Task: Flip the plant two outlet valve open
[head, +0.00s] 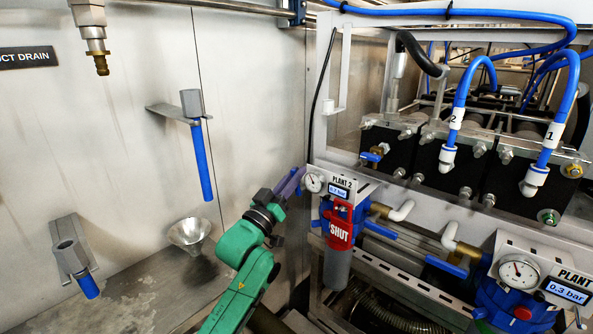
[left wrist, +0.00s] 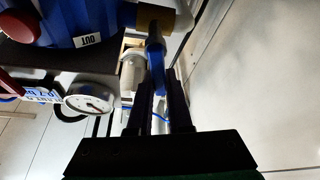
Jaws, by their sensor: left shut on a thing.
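The plant two unit (head: 338,205) is a blue filter housing with a round gauge (head: 313,182), a "PLANT 2" plate and a red "SHUT" tag (head: 340,233). My left gripper (head: 292,182) is at its left side in the head view. In the left wrist view, the gripper (left wrist: 160,88) is shut on a blue valve lever (left wrist: 155,55), which stands between the two black fingers. A brass fitting (left wrist: 152,18) is at the lever's far end, beside the "OUT" label (left wrist: 88,41) on the blue housing. In the head view, my gripper mostly hides this valve. My right gripper is not in view.
A second blue lever (head: 380,230) sticks out right of the plant two housing. The plant one unit (head: 520,290) is at the lower right. A steel wall with a funnel (head: 190,232) and a blue-handled pipe (head: 203,160) is on the left.

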